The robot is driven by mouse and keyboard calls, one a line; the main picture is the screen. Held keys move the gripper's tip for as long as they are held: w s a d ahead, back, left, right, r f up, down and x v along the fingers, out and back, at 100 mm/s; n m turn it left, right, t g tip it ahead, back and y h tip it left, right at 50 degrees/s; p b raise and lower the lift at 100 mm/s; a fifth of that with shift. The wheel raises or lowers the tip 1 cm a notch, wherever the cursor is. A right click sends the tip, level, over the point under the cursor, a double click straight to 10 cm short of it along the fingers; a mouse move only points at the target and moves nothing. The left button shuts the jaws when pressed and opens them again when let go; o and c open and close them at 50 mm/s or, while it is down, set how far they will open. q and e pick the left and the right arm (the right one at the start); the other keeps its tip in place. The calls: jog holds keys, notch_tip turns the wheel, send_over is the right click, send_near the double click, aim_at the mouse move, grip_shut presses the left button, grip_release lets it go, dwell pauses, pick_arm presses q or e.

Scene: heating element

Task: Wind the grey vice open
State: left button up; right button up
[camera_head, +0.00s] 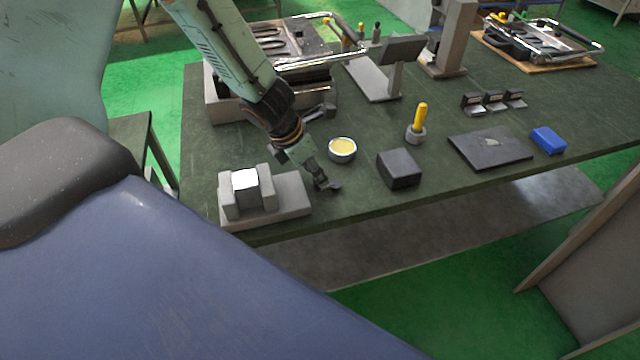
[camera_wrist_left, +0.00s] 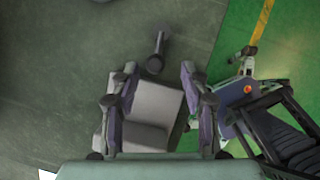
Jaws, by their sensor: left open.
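The grey vice (camera_head: 292,196) lies near the table's front left corner. A pale block (camera_head: 244,180) sits between its upright jaws. My left gripper (camera_head: 322,182) is low, just past the right end of the vice, with no object visible in its grip. In the left wrist view, its two fingers (camera_wrist_left: 160,100) stand apart, and the grey vice body (camera_wrist_left: 155,103) shows between and below them. A dark handle with a round end (camera_wrist_left: 156,60) lies just beyond the fingertips. Whether a finger touches the vice cannot be told. My right gripper is in neither view.
A round tin with yellow contents (camera_head: 342,149) and a dark grey block (camera_head: 399,168) stand right of the gripper. Further right are a yellow-handled tool in a holder (camera_head: 416,128), a dark plate (camera_head: 490,149) and a blue box (camera_head: 548,140). The table's front edge is close.

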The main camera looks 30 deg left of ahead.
aim_at(317, 190)
pick_arm(q)
jog(key=f, duration=0.1)
jog(key=f+b, duration=0.1)
jog(key=w+a+f+b, duration=0.1)
jog(key=shift+f, duration=0.15)
jog(key=shift+w+d+f+b, duration=0.1)
jog(key=shift+d+f+b, duration=0.15)
jog(key=shift+b, duration=0.05)
jog(key=shift+w+d+f+b, duration=0.15)
jog(key=shift+d+b, duration=0.15)
jog(key=shift+d, duration=0.15)
jog(key=shift+a+f, duration=0.15)
jog(key=shift+a, duration=0.25)
jog(key=shift+d, duration=0.35)
jog(key=c, duration=0.4)
jog(key=shift+a, duration=0.2)
jog(key=c, duration=0.4)
grip_shut()
jog(key=shift+d, duration=0.1)
